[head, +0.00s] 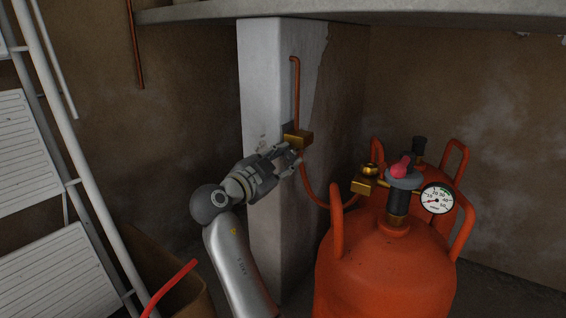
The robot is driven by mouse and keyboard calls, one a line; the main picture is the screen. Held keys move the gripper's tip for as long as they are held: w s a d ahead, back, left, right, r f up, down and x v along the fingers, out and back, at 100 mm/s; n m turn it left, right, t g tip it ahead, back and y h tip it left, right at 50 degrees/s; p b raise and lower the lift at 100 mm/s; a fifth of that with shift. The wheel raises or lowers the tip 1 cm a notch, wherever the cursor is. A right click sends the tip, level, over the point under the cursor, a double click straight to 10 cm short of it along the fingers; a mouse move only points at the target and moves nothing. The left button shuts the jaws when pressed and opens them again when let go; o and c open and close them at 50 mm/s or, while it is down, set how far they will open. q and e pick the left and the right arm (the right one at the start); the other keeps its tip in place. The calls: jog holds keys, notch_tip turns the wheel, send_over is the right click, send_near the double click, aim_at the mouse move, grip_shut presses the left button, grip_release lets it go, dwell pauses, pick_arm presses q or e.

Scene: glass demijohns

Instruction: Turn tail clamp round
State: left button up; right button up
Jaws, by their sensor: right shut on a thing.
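The tail clamp, seen as a small brass block (297,138), sits on the face of the pale pillar (262,90). A copper pipe (296,85) rises from it, and an orange-brown tail (311,186) curves down from it towards the orange cylinder. My right gripper (292,158) reaches up from below left, with its fingers shut at the lower side of the block. The fingers hide the exact grip and part of the block's underside. My left gripper is not in view.
An orange cylinder (385,275) with a brass regulator, a round gauge (437,198) and tall handles stands close on the right. A white ladder (88,195) leans at the left. A red bar (168,288) shows at lower left. A concrete ledge (400,12) overhangs above.

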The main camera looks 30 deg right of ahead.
jog(key=o, duration=1)
jog(key=shift+v, duration=3.8)
